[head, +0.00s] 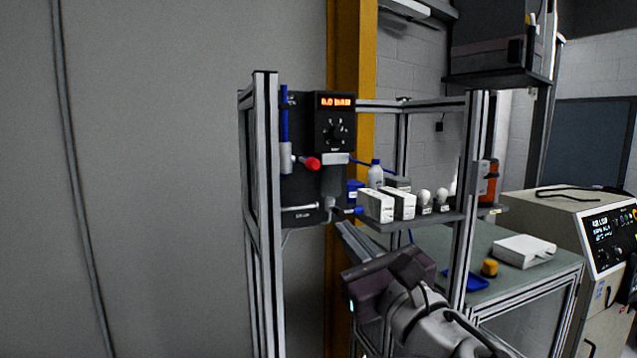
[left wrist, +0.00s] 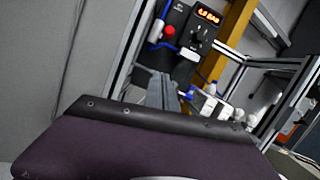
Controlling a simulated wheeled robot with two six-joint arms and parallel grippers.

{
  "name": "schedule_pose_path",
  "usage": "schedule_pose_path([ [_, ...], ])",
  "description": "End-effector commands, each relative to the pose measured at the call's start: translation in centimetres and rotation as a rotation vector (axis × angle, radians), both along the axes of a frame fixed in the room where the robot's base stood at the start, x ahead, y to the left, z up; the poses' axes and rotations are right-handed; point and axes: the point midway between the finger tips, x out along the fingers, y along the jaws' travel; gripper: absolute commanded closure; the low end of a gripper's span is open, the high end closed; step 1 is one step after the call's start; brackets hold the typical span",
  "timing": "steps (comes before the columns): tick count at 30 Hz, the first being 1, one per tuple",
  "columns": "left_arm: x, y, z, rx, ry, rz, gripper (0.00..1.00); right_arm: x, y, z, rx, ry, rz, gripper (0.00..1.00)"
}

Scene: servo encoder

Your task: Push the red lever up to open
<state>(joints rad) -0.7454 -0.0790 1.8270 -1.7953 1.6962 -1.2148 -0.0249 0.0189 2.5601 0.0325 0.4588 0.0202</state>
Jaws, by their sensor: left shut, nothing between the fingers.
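The red lever (head: 311,163) is a short red knob on the black panel (head: 300,188), beside a white and blue pipe fitting. It also shows in the left wrist view (left wrist: 169,30), near the top. My left gripper (head: 346,230) is shut and empty, below and to the right of the lever, with its fingers pointing up toward the panel. In the left wrist view the shut fingers (left wrist: 160,80) point up, below the lever and apart from it in the picture. My right gripper is in neither view.
A black box with a lit red display (head: 336,121) is mounted above the lever. A shelf (head: 430,219) to the right carries white boxes, a bottle and bulbs. Metal frame posts (head: 266,200) flank the panel. A table (head: 520,275) stands at right.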

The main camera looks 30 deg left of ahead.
Motion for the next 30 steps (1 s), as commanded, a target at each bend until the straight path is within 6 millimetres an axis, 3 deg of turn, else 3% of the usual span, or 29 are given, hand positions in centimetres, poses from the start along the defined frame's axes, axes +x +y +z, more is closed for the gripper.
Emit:
schedule_pose_path([
  [5,0.9,1.3,0.7,0.001,0.001,0.006,1.0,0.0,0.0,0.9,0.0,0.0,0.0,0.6],
  [17,6.0,8.0,2.9,0.001,0.003,0.007,1.0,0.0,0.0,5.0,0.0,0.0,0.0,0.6],
  [22,5.6,8.1,5.6,0.0,0.001,0.001,1.0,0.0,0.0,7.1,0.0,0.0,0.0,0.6],
  [30,5.4,8.2,6.3,0.0,0.002,0.0,1.0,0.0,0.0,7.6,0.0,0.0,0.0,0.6],
])
